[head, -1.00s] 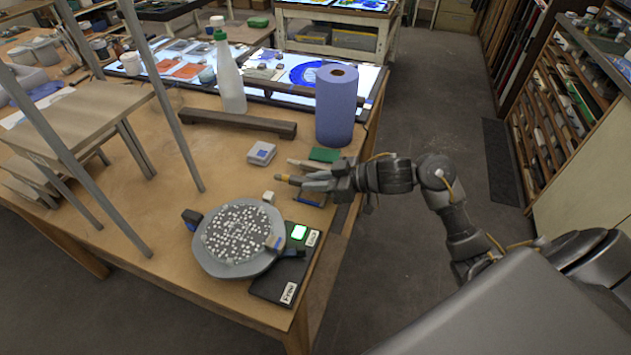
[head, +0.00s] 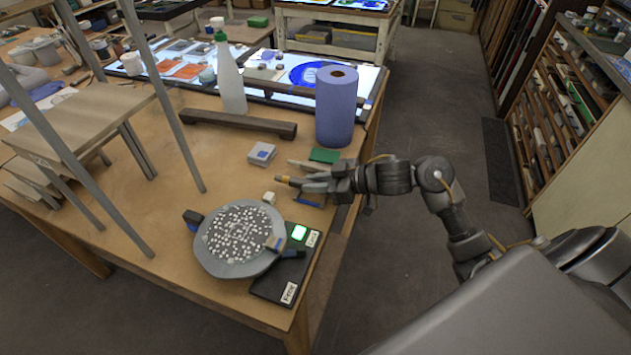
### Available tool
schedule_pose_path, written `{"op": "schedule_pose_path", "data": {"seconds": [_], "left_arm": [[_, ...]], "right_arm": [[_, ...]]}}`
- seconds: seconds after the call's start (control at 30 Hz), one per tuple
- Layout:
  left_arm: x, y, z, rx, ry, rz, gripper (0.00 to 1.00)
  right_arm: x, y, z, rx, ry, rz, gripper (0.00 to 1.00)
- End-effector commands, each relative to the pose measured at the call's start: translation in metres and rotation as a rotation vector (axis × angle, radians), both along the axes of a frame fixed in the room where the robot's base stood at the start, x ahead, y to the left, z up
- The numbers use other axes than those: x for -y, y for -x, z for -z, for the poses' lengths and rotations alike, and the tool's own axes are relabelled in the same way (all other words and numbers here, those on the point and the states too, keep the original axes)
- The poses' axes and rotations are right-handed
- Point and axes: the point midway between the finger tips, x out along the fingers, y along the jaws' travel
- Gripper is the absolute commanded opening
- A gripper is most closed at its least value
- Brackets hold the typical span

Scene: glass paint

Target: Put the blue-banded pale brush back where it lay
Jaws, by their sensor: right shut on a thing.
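My right gripper (head: 308,182) reaches in from the right over the table's right edge, with its fingers pointing left. It is shut on a thin thing, taken to be the brush, whose tan tip (head: 282,179) sticks out left of the fingers. The rest of it is hidden by the fingers, and I cannot make out a blue band. I cannot tell whether it touches the table. A blue strip (head: 309,201) lies just below the gripper, and a pale strip (head: 305,165) lies just above it. My left gripper is not in view.
A grey round turntable (head: 212,262) with a white-speckled top stands beside a black switch pad (head: 272,285) with a green light. A small pale block (head: 269,197), a grey box (head: 262,153), a green pad (head: 324,155) and a blue paper roll (head: 336,105) are nearby. Bare tabletop lies left.

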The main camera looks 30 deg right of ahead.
Motion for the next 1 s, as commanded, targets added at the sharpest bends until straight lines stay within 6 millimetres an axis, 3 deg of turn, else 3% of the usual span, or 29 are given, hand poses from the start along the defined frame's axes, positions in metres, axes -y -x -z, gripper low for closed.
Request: {"op": "schedule_pose_path", "data": {"seconds": [1.0], "left_arm": [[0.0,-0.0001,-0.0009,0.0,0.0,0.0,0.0]], "right_arm": [[-0.0003,0.0003,0.0073,0.0,0.0,0.0,0.0]]}}
